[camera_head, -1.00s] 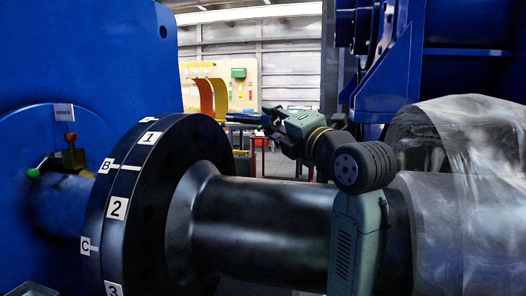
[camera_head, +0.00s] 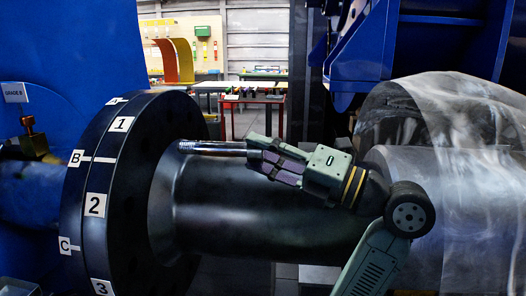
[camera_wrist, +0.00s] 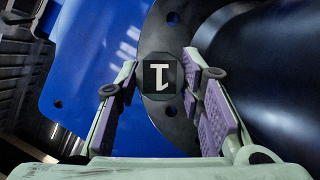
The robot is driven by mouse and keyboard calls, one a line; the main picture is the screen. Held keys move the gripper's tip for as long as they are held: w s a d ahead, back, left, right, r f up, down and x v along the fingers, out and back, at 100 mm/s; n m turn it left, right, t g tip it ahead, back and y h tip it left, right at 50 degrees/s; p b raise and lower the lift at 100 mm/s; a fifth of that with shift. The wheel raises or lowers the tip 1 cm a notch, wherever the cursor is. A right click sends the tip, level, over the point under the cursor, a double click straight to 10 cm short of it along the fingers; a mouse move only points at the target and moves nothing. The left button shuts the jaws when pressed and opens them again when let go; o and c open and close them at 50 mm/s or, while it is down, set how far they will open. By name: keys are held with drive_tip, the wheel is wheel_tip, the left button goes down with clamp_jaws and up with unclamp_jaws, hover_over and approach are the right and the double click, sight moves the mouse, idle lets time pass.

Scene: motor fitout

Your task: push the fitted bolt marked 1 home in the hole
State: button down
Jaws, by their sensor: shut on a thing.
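The bolt marked 1 shows in the head view as a bright silver shank (camera_head: 212,148), roughly level and pointing left at the dark flange (camera_head: 97,180). Its tip overlaps the flange's right face; I cannot tell whether it is in a hole. In the wrist view its dark head (camera_wrist: 160,77), with a white 1, lies between my fingers. My gripper (camera_head: 256,150) is shut on the bolt's head end, to the right of the flange; its fingers also show in the wrist view (camera_wrist: 160,90). A label 1 (camera_head: 121,124) is on the flange rim.
The thick dark shaft (camera_head: 270,215) runs right from the flange, just behind and below my gripper. Blue housing (camera_head: 70,50) stands at the left, and clear wrapping (camera_head: 440,130) covers the right. A red table (camera_head: 253,100) stands far behind.

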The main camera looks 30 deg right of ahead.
sight(193, 152)
drive_tip(key=shift+s+b, duration=0.1)
drive_tip(key=shift+b, duration=0.3)
drive_tip(key=shift+d+f+b, duration=0.1)
drive_tip(key=shift+d+b, duration=0.05)
drive_tip(key=shift+b, duration=0.2)
drive_tip(key=shift+w+a+b, duration=0.35)
drive_tip(key=shift+w+a, duration=0.15)
drive_tip(key=shift+a, duration=0.3)
drive_tip(key=shift+w+a+b, duration=0.4)
drive_tip(key=shift+w+a, duration=0.15)
drive_tip(key=shift+a, duration=0.25)
drive_tip(key=shift+w+a+b, duration=0.35)
drive_tip(key=shift+w+a, duration=0.15)
drive_tip(key=shift+a, duration=0.3)
drive_tip(key=shift+b, duration=1.25)
drive_tip(key=shift+w+a+b, duration=0.35)
drive_tip(key=shift+w+a, duration=0.4)
drive_tip(key=shift+a, duration=0.4)
drive_tip(key=shift+w+a+b, duration=0.4)
drive_tip(key=shift+w+a, duration=0.4)
drive_tip(key=shift+a, duration=0.35)
drive_tip(key=shift+w+a+b, duration=0.35)
drive_tip(key=shift+w+a, duration=0.4)
drive_tip(key=shift+a, duration=0.4)
